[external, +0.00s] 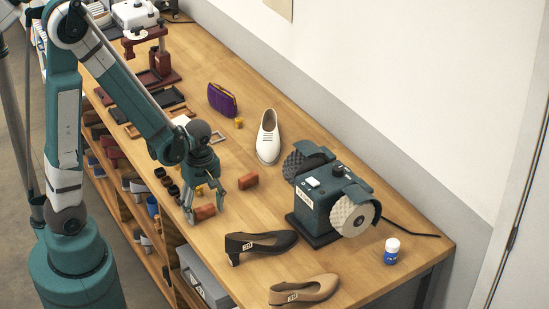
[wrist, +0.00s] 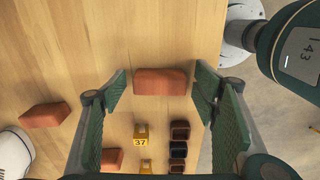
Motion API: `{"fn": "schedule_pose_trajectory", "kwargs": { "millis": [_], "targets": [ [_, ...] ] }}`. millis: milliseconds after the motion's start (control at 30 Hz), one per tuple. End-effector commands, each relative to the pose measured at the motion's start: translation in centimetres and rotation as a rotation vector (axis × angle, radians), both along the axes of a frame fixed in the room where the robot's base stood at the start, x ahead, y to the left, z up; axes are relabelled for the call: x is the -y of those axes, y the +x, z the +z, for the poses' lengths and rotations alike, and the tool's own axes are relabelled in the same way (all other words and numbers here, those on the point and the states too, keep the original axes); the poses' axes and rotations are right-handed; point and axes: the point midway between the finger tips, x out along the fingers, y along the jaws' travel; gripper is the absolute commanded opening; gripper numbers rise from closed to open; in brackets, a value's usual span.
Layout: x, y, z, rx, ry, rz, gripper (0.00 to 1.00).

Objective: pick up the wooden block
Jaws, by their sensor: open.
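One block (wrist: 160,81) lies straight ahead of my gripper (wrist: 161,88) in the wrist view, centred between the spread fingertips; in the external view this nearer block (external: 205,212) is beside the fingers. The other block (wrist: 44,117) lies to the left in the wrist view, outside the fingers; in the external view it (external: 248,181) is right of my gripper (external: 203,198). My gripper is open and empty, pointing down. I cannot tell the exact height of the fingertips over the bench.
A yellow tag marked 37 (wrist: 141,134) and small dark cups (wrist: 179,150) lie near the block. A dark heeled shoe (external: 262,242), a white shoe (external: 268,137), a purple purse (external: 222,101) and a green grinding machine (external: 318,205) stand on the bench (external: 350,270).

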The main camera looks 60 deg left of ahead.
Motion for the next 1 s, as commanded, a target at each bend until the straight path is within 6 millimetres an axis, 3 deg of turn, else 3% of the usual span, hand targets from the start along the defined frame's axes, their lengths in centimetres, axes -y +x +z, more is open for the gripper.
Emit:
{"fn": "schedule_pose_trajectory", "kwargs": {
  "millis": [433, 667, 1000],
  "targets": [
    [0.0, -0.01, 0.02, 0.0, 0.0, 0.0, 0.6],
    [0.0, -0.01, 0.02, 0.0, 0.0, 0.0, 0.33],
    [0.0, -0.01, 0.06, 0.0, 0.0, 0.0, 0.33]
  ]
}}
